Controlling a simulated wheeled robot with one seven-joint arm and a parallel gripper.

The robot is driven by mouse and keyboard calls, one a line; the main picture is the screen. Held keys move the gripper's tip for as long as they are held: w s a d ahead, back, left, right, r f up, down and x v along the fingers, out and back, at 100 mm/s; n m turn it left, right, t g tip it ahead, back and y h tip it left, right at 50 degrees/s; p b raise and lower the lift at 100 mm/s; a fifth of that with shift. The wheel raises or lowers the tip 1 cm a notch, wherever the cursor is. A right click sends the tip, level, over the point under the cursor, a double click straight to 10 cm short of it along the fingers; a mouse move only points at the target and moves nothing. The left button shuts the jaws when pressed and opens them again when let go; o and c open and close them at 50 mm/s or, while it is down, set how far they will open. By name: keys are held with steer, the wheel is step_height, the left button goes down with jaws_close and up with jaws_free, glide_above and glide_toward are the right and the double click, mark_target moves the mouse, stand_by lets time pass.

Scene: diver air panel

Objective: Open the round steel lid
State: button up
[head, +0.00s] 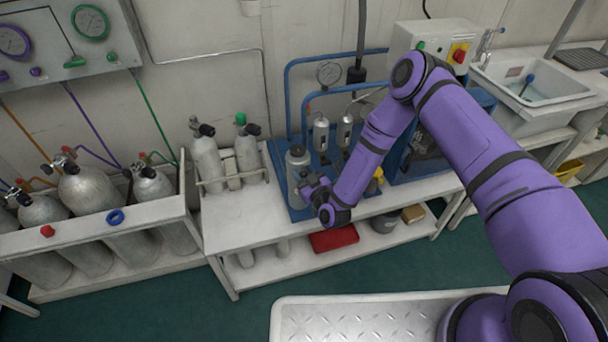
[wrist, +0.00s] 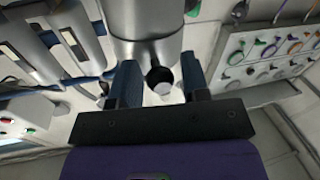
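A grey steel canister with a round top (head: 297,152) stands upright on the blue skid on the bench, in the head view; I take this top to be the round steel lid. My gripper (head: 306,184) is at the right front side of the canister, below its top. In the wrist view a shiny steel cylinder (wrist: 145,22) fills the top middle. A dark round knob with a light end (wrist: 160,77) sits between the two fingers of my gripper (wrist: 161,80). The fingers are apart with gaps beside the knob. I cannot tell whether either finger touches it.
Blue pipes, a gauge (head: 328,73) and small steel filters (head: 321,132) stand behind and right of the canister. Two grey bottles (head: 207,160) stand to its left. A red case (head: 334,238) lies on the lower shelf. The bench front (head: 245,228) left of the skid is clear.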

jaws_close()
